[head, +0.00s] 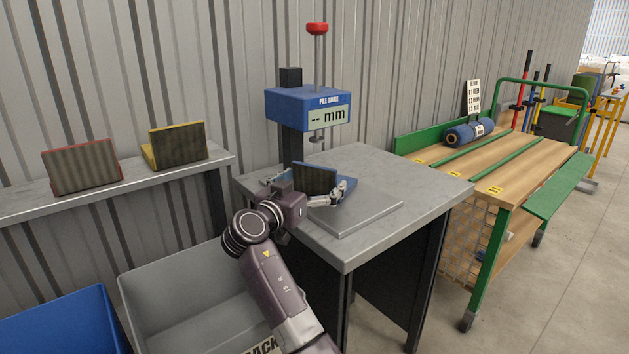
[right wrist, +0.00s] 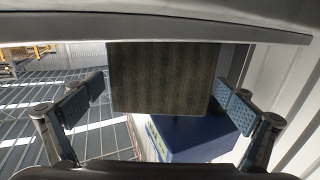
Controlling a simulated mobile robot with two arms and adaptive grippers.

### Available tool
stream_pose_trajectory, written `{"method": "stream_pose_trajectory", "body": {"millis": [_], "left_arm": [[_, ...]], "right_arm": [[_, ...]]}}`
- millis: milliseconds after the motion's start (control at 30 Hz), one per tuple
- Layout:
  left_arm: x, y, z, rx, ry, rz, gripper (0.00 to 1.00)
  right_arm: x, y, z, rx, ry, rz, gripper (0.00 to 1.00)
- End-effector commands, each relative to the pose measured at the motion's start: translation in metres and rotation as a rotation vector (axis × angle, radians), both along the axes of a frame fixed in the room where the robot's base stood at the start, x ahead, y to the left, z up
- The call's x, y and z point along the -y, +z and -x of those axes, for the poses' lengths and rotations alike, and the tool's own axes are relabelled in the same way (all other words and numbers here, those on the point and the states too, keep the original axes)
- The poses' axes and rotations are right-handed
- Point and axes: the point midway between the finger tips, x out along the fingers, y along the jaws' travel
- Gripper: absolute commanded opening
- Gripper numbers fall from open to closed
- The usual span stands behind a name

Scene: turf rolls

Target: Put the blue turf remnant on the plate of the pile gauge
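The blue turf remnant (head: 315,178), a dark upright panel with a blue edge, stands under the head of the pile gauge (head: 308,108). The gauge's grey plate (head: 362,214) lies in front of it on the table, with its top bare. My right gripper (head: 308,191) has its fingers spread on either side of the remnant. In the right wrist view the dark face of the remnant (right wrist: 163,78) fills the space between the two finger pads. Its lower edge is partly hidden by the gripper, so I cannot tell exactly what it rests on. My left gripper is out of view.
A red-edged remnant (head: 82,168) and a yellow-edged remnant (head: 176,146) stand on a shelf (head: 215,160) at left. A grey bin (head: 135,290) and a blue bin (head: 60,325) are below. A wooden-topped cart (head: 505,165) with a blue roll (head: 466,134) stands right.

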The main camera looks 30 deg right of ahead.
Motion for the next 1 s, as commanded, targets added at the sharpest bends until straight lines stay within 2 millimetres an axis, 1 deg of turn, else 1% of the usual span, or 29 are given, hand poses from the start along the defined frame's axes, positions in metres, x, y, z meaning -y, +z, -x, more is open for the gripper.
{"method": "stream_pose_trajectory", "body": {"millis": [333, 467, 700, 800, 900, 1000], "left_arm": [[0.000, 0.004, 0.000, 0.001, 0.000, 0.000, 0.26], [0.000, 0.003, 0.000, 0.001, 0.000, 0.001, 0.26], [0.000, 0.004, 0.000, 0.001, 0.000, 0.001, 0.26], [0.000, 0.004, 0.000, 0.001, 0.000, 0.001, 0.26], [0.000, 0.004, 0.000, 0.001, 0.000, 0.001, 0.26], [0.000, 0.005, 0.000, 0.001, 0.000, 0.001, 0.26]], "right_arm": [[-0.001, 0.004, 0.000, 0.000, 0.001, 0.001, 1.00], [-0.019, 0.002, 0.008, 0.001, 0.004, 0.000, 1.00], [-0.066, 0.001, 0.032, 0.001, 0.004, -0.003, 1.00], [-0.082, 0.002, 0.041, 0.000, 0.003, -0.002, 1.00], [-0.095, 0.002, 0.048, 0.000, 0.002, 0.000, 1.00], [-0.103, 0.002, 0.052, 0.000, 0.001, -0.001, 1.00]]}}
